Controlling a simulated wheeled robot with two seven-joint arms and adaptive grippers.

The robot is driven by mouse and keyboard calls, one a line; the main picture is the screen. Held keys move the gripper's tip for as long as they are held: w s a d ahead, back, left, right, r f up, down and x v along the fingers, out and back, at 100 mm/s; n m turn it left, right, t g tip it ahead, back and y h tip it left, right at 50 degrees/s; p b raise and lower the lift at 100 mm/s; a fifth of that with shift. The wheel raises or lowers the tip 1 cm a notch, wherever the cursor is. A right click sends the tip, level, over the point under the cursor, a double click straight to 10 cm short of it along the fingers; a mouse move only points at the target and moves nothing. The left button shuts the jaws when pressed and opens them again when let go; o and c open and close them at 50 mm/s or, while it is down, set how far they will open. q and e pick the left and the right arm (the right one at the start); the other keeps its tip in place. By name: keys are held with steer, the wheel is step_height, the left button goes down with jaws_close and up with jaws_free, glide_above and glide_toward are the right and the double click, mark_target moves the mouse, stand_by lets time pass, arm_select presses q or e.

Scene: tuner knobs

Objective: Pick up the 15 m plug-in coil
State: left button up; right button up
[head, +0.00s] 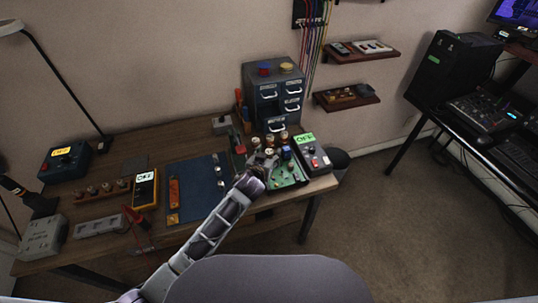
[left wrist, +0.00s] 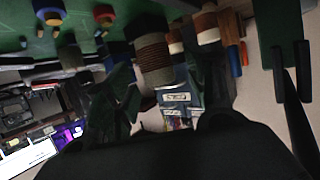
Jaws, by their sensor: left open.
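Several plug-in coils with brown windings stand by the green board (head: 285,178) at the right end of the bench; one coil (head: 284,136) shows in the head view. I cannot read a label that tells which is the 15 m coil. My right gripper is not in view.
More coils (left wrist: 206,26) stand close beside the nearest one. A grey drawer cabinet (head: 272,95) stands behind, and a grey box with a green display (head: 313,155) is at the right. The blue mat (head: 197,190) to the left is partly clear.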

arm_select(q)
steer(key=shift+w+d+f, duration=0.1)
steer(key=shift+w+f, duration=0.05)
steer(key=shift+w, duration=0.15)
steer(key=shift+c, duration=0.5)
steer(key=c, duration=1)
